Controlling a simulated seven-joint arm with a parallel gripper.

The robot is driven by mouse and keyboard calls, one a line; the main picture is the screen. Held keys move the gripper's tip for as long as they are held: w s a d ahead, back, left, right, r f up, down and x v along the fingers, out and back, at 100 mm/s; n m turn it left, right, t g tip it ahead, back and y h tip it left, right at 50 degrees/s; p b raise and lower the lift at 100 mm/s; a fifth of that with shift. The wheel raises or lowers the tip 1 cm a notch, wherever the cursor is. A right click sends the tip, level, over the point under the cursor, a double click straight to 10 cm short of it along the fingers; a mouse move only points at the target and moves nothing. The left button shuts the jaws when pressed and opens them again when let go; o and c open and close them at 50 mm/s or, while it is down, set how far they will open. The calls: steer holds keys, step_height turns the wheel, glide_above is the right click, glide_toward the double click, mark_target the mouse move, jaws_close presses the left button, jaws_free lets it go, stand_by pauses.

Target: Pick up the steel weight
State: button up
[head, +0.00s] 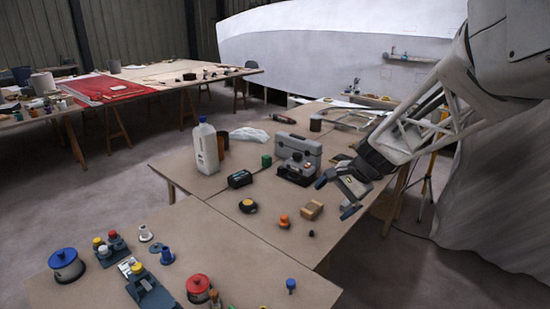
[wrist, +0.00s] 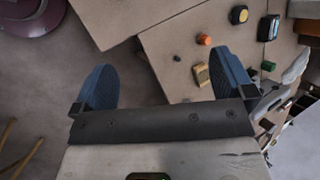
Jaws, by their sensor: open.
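I cannot tell for certain which piece is the steel weight. A small dark piece (head: 311,234) stands on the middle table near its right edge, in front of a wooden block (head: 312,210) and beside an orange knobbed piece (head: 284,221). The dark piece also shows in the wrist view (wrist: 178,58), between the fingers. A small pale grey piece (head: 145,234) on the near table is another possible match. My gripper (head: 338,194) is open and empty, above the right edge of the middle table and apart from these pieces. In the wrist view its fingers (wrist: 161,62) are spread wide.
A tape measure (head: 248,206), black box (head: 240,179), green piece (head: 266,161), grey machine (head: 298,158) and white jug (head: 206,148) stand on the middle table. The near table holds a blue pot (head: 66,265), a red pot (head: 198,288) and several small pieces. Bare tabletop lies between.

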steer(key=w+d+f+m+t+y, duration=0.1)
steer(key=w+d+f+m, duration=0.1)
steer(key=w, duration=0.3)
steer(key=w+d+f+m+y, duration=0.1)
steer(key=w+d+f+m, duration=0.15)
steer(key=w, duration=0.25)
steer(key=m+t+y, duration=0.2)
steer(key=m+t, duration=0.5)
steer(key=m, duration=0.5)
glide_toward(350, 204)
steer(key=shift+w+a, duration=0.65)
steer(key=shift+a, duration=0.4)
steer(key=shift+a+h, duration=0.1)
steer(key=shift+h, duration=0.2)
steer(key=shift+x, duration=1.25)
steer(key=shift+w+a+f, duration=0.1)
steer(key=shift+x, duration=2.45)
steer(key=shift+f, duration=0.1)
steer(key=shift+c, duration=0.5)
